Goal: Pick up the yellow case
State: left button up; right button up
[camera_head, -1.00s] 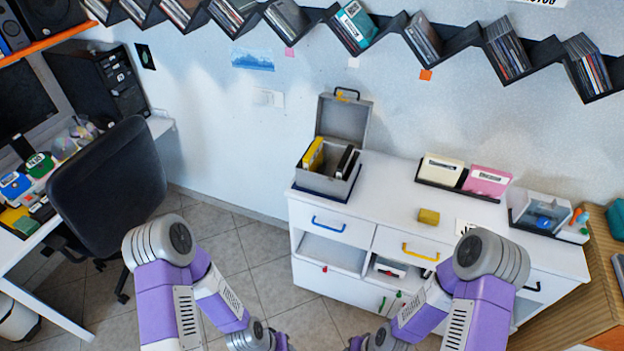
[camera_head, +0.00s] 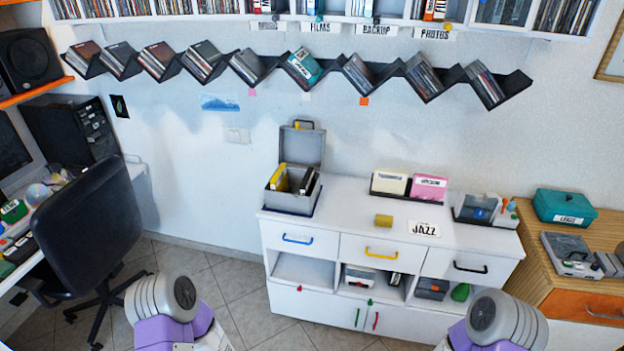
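A yellow case (camera_head: 279,177) stands upright at the left inside an open grey box (camera_head: 291,204) on the white cabinet. Dark cases stand beside it in the box, and its lower part is hidden by the box wall. Only upper parts of my two arms show at the bottom edge. Both of my grippers are out of view.
The white cabinet (camera_head: 343,217) has free top space around the yellow block. A cream case (camera_head: 390,184) and a pink case (camera_head: 429,187) stand in a dark holder behind. A JAZZ card (camera_head: 424,230) lies in front. A black chair (camera_head: 88,227) stands left.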

aim_at(278, 182)
jog(key=z, duration=0.4)
jog(key=i, duration=0.85)
jog(key=u, duration=0.05)
